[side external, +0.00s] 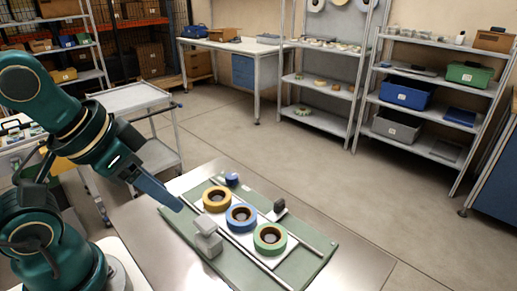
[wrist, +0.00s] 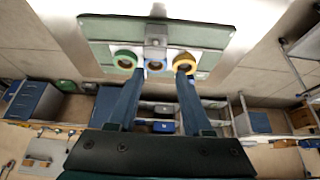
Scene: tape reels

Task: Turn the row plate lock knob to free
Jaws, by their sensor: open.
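The row plate (side external: 246,256) is a pale strip lying between two rails on a green mat (side external: 314,262). A small blue rounded piece (side external: 232,180) stands at its far left end and a dark upright piece (side external: 279,207) beside its right edge. I cannot tell which of them is the lock knob, or its setting. My gripper (side external: 181,209) is left of the plate, above the mat's edge. In the wrist view my gripper (wrist: 158,77) is open, with nothing between its fingers.
Yellow (side external: 217,199), blue (side external: 241,217) and green (side external: 270,239) tape reels sit in a row on the plate. A grey block (side external: 208,243) stands on the mat in front of them, near my gripper. Bare metal table (side external: 350,255) lies to the right. Shelves stand well behind.

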